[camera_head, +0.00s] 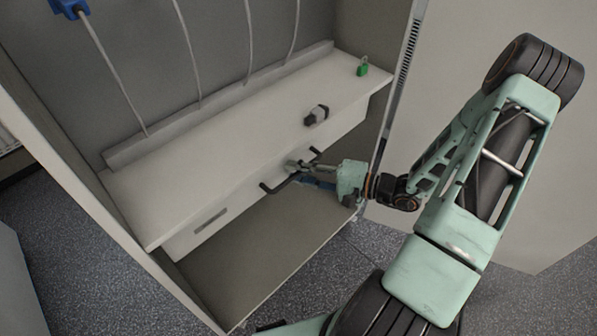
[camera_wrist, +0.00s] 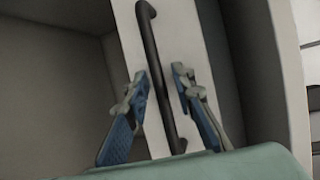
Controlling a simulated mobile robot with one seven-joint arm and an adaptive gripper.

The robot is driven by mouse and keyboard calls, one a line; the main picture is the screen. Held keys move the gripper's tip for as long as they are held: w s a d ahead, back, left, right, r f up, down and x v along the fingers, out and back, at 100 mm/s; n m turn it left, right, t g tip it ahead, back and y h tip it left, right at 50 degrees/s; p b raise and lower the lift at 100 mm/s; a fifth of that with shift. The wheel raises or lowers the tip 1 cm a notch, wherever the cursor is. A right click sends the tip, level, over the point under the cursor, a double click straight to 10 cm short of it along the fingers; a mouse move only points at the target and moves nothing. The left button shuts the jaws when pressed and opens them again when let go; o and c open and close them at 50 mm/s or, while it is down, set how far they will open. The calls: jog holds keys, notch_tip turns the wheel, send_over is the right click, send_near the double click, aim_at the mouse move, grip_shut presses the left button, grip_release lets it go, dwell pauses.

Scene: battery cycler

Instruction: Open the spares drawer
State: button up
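The spares drawer (camera_head: 238,208) is the white front under the white shelf in the head view, and it looks shut. Its dark bar handle (camera_head: 268,188) is partly hidden by my gripper (camera_head: 298,170). In the wrist view the handle (camera_wrist: 152,45) runs down the pale drawer front (camera_wrist: 130,38). My gripper (camera_wrist: 160,82) is open there, with one blue-padded finger on each side of the bar. I cannot tell whether the fingertips reach past the bar in depth.
A small dark object (camera_head: 316,115) and a green padlock (camera_head: 362,67) lie on the shelf (camera_head: 215,160). Pale cables (camera_head: 112,72) hang behind it. The cabinet's left wall (camera_head: 75,165) borders the space. The compartment below the drawer (camera_head: 265,245) looks empty.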

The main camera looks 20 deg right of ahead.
grip_shut()
jog(key=shift+s+d, duration=0.1)
jog(key=shift+s, duration=0.05)
